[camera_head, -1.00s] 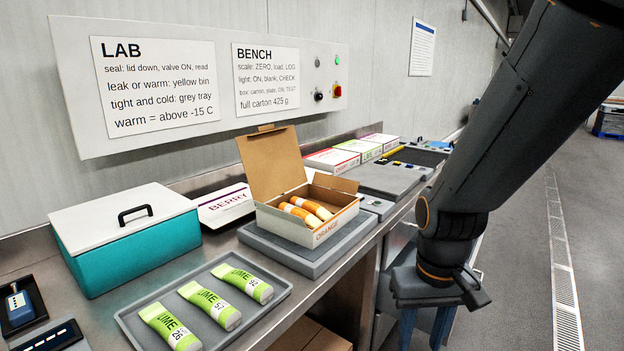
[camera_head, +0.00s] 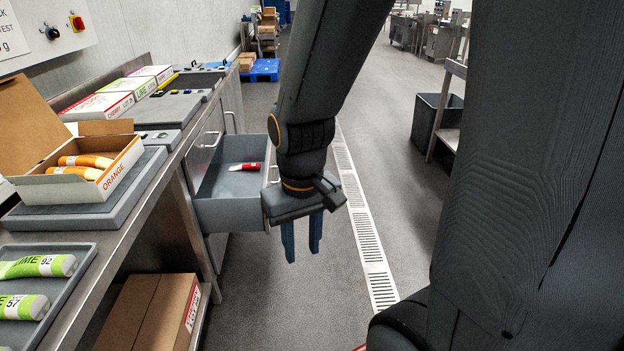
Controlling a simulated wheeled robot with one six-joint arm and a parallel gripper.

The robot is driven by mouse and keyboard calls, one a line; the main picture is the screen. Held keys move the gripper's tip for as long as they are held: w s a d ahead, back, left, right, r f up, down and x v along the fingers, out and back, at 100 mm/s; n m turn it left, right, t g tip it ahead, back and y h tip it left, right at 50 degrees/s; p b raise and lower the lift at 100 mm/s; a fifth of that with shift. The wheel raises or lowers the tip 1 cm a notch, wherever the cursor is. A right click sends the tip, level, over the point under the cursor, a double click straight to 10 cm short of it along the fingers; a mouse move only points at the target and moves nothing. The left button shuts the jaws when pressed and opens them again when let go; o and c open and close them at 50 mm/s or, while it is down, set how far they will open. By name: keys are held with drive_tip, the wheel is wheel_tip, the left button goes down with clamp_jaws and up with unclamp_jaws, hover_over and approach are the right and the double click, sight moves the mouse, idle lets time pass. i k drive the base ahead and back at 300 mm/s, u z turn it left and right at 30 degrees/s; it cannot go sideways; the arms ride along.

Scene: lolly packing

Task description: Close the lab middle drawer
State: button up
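A grey drawer (camera_head: 236,213) is pulled out from the bench cabinet in the head view, left of my gripper. A red and white item (camera_head: 244,166) lies inside it. The cabinet is partly hidden, so I cannot tell for certain which level this drawer is. My gripper (camera_head: 302,240) points down beside the drawer's outer front end, with its two blue fingers apart and nothing between them. My wrist hides part of the drawer front, and I cannot tell whether it touches it.
The steel bench (camera_head: 120,235) runs along the left, with an open orange carton (camera_head: 122,160) and a tray of lime tubes (camera_head: 72,282). Brown boxes (camera_head: 150,310) sit on the low shelf. The grey floor around the drain grating (camera_head: 362,225) is clear.

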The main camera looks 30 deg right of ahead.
sight(225, 201)
drive_tip(key=z, duration=0.75)
drive_tip(key=k, duration=1)
drive_tip(key=z, duration=1.05)
drive_tip(key=i, duration=1.6)
drive_tip(key=u, duration=1.3)
drive_tip(key=i, duration=0.65)
drive_tip(key=u, duration=0.7)
drive_tip(key=k, duration=0.5)
drive_tip(key=z, duration=0.15)
drive_tip(key=i, duration=0.95)
drive_tip(key=u, duration=0.4)
